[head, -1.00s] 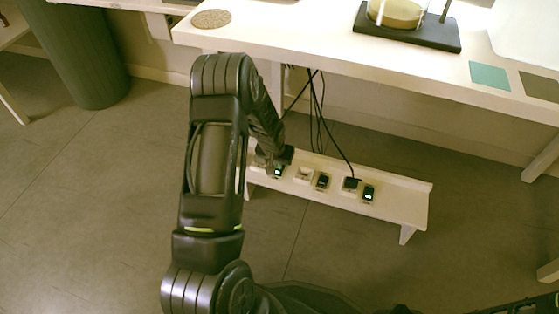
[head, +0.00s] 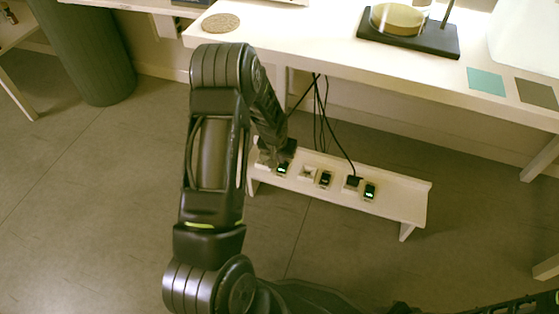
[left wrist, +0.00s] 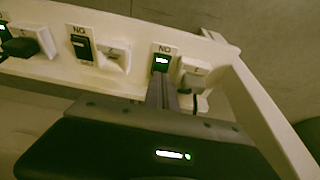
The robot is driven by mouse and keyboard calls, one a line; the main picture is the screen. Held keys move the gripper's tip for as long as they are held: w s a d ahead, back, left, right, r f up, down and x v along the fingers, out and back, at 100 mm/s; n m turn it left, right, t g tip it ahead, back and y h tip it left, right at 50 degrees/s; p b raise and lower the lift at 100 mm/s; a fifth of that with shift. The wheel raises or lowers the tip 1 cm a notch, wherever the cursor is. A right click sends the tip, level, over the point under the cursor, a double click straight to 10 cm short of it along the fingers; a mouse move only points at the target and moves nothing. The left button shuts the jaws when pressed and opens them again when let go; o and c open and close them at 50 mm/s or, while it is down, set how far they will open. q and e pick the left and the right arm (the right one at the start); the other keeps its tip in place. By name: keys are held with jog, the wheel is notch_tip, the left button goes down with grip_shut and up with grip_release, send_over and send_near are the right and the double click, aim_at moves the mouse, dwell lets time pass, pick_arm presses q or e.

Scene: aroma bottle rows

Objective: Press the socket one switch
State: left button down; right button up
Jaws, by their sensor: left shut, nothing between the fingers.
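A low white socket bench (head: 405,202) on the floor carries a row of sockets and rocker switches. At its left end in the head view is a switch with a green light (head: 282,169); in the left wrist view this switch (left wrist: 161,61) stands beside a white socket (left wrist: 194,70) at the right end. My left gripper (head: 284,151) is shut and empty, close over that switch. In the left wrist view its fingertips (left wrist: 162,82) overlap the switch's near edge; I cannot tell whether they touch. My right gripper is not in view.
Farther along the bench are an empty socket (left wrist: 115,55), a darker middle switch (left wrist: 82,46), a black plug (head: 352,181) and another green-lit switch (head: 369,191). Black cables (head: 320,115) hang behind the bench. A white table (head: 340,62) stands above and behind it.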

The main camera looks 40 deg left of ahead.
aim_at(285, 164)
pick_arm(q)
jog(key=a+p+v, duration=0.1)
jog(key=p+v, duration=0.2)
jog(key=v, duration=0.6)
jog(key=shift+s+d, duration=0.15)
jog(key=shift+d, duration=0.35)
jog(key=shift+f, duration=0.1)
jog(key=shift+w+a+r+t+b, duration=0.1)
jog(key=shift+w+t+b, duration=0.05)
jog(key=shift+w+b, duration=0.25)
jog(key=shift+w+a+r+t+b, duration=0.1)
jog(key=shift+w+r+t+b, duration=0.05)
jog(key=shift+w+b, duration=0.2)
jog(key=b+x, duration=0.2)
jog(key=x, duration=0.2)
jog(key=b+x, duration=0.2)
jog(key=x, duration=0.2)
jog(key=b+x, duration=0.2)
jog(key=x, duration=0.3)
jog(key=shift+s+d+f, duration=0.1)
jog(key=shift+s, duration=0.15)
jog(key=shift+f+b, duration=0.4)
jog(key=shift+f, duration=0.1)
